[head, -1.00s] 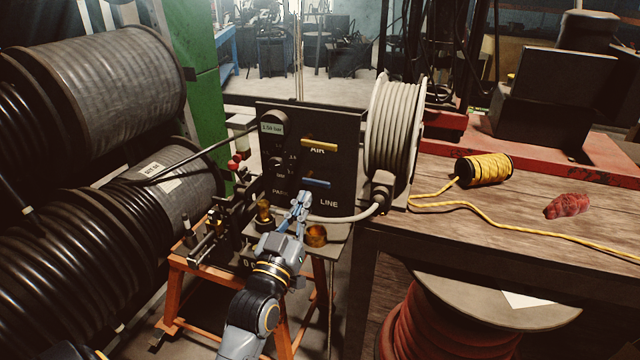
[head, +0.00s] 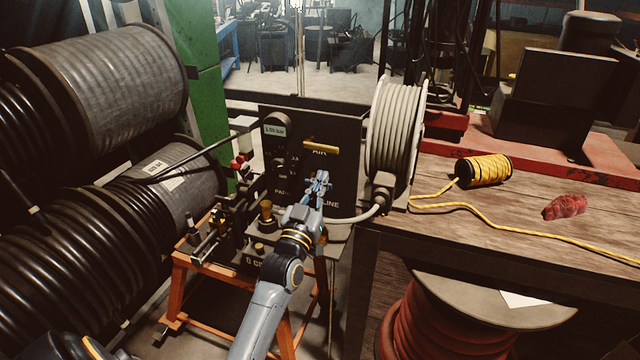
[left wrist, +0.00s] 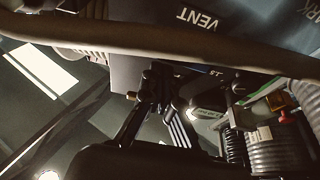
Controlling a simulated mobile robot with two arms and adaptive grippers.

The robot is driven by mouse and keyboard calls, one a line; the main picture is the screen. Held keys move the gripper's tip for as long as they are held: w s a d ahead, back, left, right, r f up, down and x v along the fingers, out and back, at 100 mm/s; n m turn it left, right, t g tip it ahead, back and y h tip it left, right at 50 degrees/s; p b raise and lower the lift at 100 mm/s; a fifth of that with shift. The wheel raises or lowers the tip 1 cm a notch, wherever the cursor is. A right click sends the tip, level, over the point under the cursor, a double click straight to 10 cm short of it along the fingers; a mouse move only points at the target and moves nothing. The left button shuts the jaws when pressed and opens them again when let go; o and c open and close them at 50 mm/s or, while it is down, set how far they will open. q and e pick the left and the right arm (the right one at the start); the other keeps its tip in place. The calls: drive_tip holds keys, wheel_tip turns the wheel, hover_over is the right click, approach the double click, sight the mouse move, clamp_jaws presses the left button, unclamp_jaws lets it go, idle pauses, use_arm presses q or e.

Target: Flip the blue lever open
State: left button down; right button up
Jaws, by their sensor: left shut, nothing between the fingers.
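The crimper's dark control panel (head: 345,150) stands upright at the middle of the head view. The blue lever on its lower part is mostly hidden behind my left gripper (head: 319,180), so its angle cannot be told. My left gripper is shut and empty, its fingertips in front of the panel at the lever's place. Whether they touch the lever is unclear. The left wrist view shows the dark fingers (left wrist: 165,88) at the middle and the panel's VENT label (left wrist: 200,19) above, upside down. The lever cannot be made out there. My right gripper is out of view.
A yellow lever (head: 320,148) lies level above the blue one's place. A grey hose reel (head: 393,130) stands right of the panel, its hose running low past my gripper. Brass fittings (head: 266,212) stand on the crimper to the left. A wooden bench (head: 470,220) is at right.

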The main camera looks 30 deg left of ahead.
use_arm(q)
drive_tip(key=shift+f, duration=0.35)
drive_tip(key=shift+d+f+m+h, duration=0.1)
drive_tip(key=shift+m+h, duration=0.2)
drive_tip(key=shift+m, duration=0.2)
drive_tip(key=shift+f+m, duration=0.1)
drive_tip(key=shift+m, duration=0.3)
drive_tip(key=f+m+h+p, duration=0.1)
drive_tip(key=m+h, duration=0.1)
drive_tip(key=m, duration=0.3)
drive_tip(key=a+f+m+g+h+p, duration=0.1)
drive_tip(key=f+m+h, duration=0.1)
drive_tip(key=m, duration=0.4)
drive_tip(key=f+m+g+h+p, duration=0.1)
drive_tip(key=m+h, duration=0.1)
drive_tip(key=m, duration=0.4)
drive_tip(key=shift+s+a+f+p, duration=0.15)
drive_tip(key=shift+a+f+p, duration=0.1)
drive_tip(key=shift+a+p, duration=0.15)
drive_tip(key=shift+f, duration=0.1)
